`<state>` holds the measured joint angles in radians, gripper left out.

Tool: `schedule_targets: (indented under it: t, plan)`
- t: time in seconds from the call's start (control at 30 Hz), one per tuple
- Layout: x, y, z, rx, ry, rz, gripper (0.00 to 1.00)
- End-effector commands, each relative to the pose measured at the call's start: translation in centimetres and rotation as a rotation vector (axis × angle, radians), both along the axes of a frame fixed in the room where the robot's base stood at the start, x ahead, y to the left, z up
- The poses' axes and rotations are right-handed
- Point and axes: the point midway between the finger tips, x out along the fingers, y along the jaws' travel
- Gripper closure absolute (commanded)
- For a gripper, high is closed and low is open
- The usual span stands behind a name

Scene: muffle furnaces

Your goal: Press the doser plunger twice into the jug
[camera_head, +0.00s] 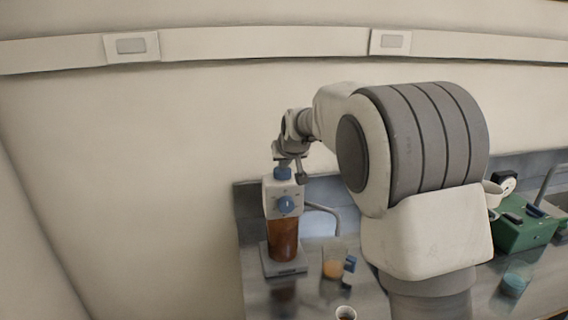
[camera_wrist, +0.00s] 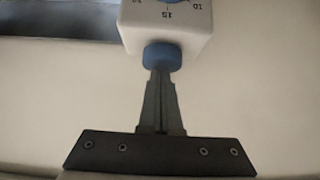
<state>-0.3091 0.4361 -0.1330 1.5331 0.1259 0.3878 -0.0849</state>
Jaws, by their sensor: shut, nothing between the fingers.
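The doser is an amber bottle (camera_head: 283,240) with a white dosing head (camera_head: 280,198) and a blue dial, standing upright on a grey base. Its blue plunger (camera_head: 283,174) is on top of the head. My gripper (camera_head: 286,163) is shut and empty, with its fingertips right at the plunger. In the wrist view the shut fingers (camera_wrist: 160,78) reach the blue plunger (camera_wrist: 162,54); whether they press on it I cannot tell. A clear vessel with orange contents (camera_head: 334,266), possibly the jug, stands right of the doser.
A small blue-and-white item (camera_head: 349,270) stands beside the clear vessel, and a small cup (camera_head: 346,313) is at the front. A green case (camera_head: 524,234) and a beaker with blue-green contents (camera_head: 516,280) are at the right. The wall (camera_head: 150,150) is close behind.

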Motion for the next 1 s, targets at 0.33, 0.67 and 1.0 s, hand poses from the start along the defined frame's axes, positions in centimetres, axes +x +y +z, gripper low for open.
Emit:
schedule_targets:
  t: [0.33,0.67,1.0]
  plan:
    - [-0.6,-0.1,-0.3,-0.003,0.016,0.000,1.00]
    - [-4.4,-0.9,3.9,0.000,0.005,0.001,1.00]
    - [-9.2,-1.8,9.2,0.001,-0.002,0.001,1.00]
